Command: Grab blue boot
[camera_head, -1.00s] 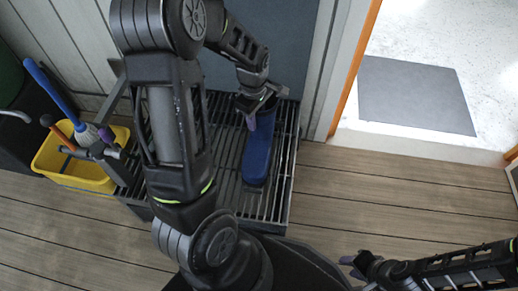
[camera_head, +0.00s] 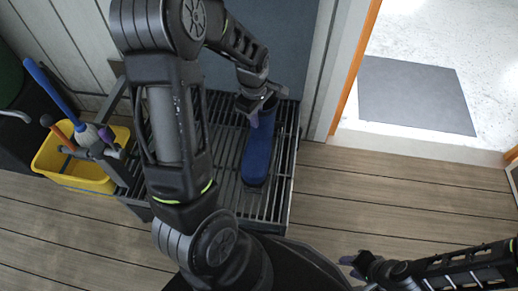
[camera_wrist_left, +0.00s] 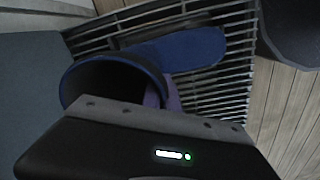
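The blue boot (camera_head: 257,152) stands on the slatted rack (camera_head: 224,190), its dark opening toward the back and its toe toward me. My left gripper (camera_head: 256,113) is at the top of its shaft. In the left wrist view, the boot (camera_wrist_left: 185,50) shows its round opening, and purple finger pads (camera_wrist_left: 163,94) sit on both sides of the near rim, so the gripper looks shut on the shaft wall. The gripper body hides the lower shaft. My right gripper (camera_head: 350,267) is at the bottom right, apart from the boot, its fingers spread and empty.
A yellow bucket (camera_head: 75,172) with brushes stands left of the rack. A doorway with an orange edge and a grey mat (camera_head: 415,95) lies to the right. The wooden floor (camera_head: 390,190) right of the rack is clear.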

